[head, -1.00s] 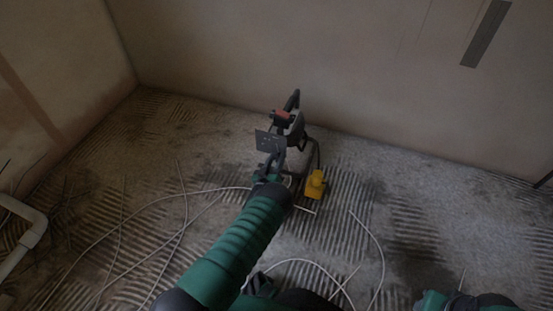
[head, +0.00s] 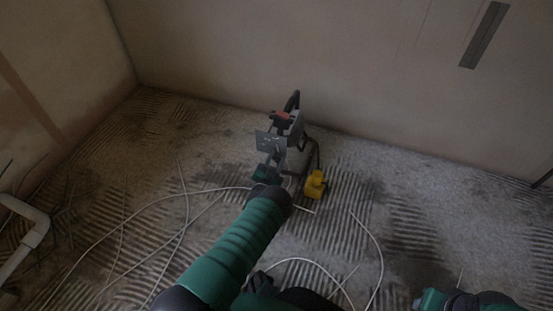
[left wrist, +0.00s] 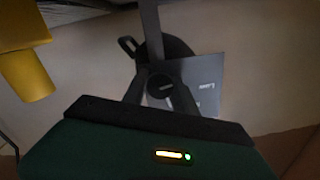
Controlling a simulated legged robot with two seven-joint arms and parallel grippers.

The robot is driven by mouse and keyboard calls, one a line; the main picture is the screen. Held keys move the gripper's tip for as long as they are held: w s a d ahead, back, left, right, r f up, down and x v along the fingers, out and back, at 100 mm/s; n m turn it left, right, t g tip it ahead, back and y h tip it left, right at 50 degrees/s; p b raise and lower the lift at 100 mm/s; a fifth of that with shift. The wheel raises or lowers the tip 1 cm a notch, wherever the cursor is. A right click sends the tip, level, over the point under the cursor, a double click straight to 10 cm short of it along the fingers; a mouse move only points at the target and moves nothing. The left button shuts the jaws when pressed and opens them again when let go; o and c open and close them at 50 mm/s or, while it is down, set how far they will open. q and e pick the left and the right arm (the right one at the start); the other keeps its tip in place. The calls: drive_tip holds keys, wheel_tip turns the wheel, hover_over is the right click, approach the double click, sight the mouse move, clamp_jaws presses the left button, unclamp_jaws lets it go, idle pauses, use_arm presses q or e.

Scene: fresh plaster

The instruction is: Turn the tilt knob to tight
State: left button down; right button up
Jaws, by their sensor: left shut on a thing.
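The work lamp (head: 296,122) stands on the floor near the back wall. A grey plate (head: 266,140) with small markings sits on its near side. In the left wrist view the tilt knob (left wrist: 160,86) is a small dark round part in front of that plate (left wrist: 208,72). My left gripper (head: 272,164) reaches it from the front. Its two fingers (left wrist: 161,93) are closed on either side of the knob. The plate's lettering is too blurred to read surely, and the knob's pointer is not clear. Part of my right arm shows at the lower right; its fingers are out of view.
A yellow block-like part (head: 315,185) is beside the lamp's stand, right of my gripper; it also shows in the left wrist view (left wrist: 28,72). Pale cables (head: 182,215) lie loose across the ridged floor. A white pipe (head: 30,235) is at the left. The floor to the right is mostly clear.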

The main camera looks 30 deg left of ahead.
use_arm(q)
drive_tip(key=m, duration=0.5)
drive_tip(key=shift+d+f+m, duration=0.1)
drive_tip(key=shift+f+m, duration=0.05)
drive_tip(key=shift+m, duration=0.25)
drive_tip(key=m+b, duration=0.1)
drive_tip(key=m, duration=0.8)
drive_tip(key=shift+d+f+m, duration=0.1)
drive_tip(key=shift+m, duration=0.3)
drive_tip(key=m, duration=0.4)
drive_tip(key=shift+m, duration=0.4)
drive_tip(key=shift+b, duration=0.3)
drive_tip(key=c, duration=1.1)
unclamp_jaws()
drive_tip(key=shift+f, duration=0.1)
drive_tip(key=shift+c, duration=0.2)
drive_tip(key=shift+o, duration=0.9)
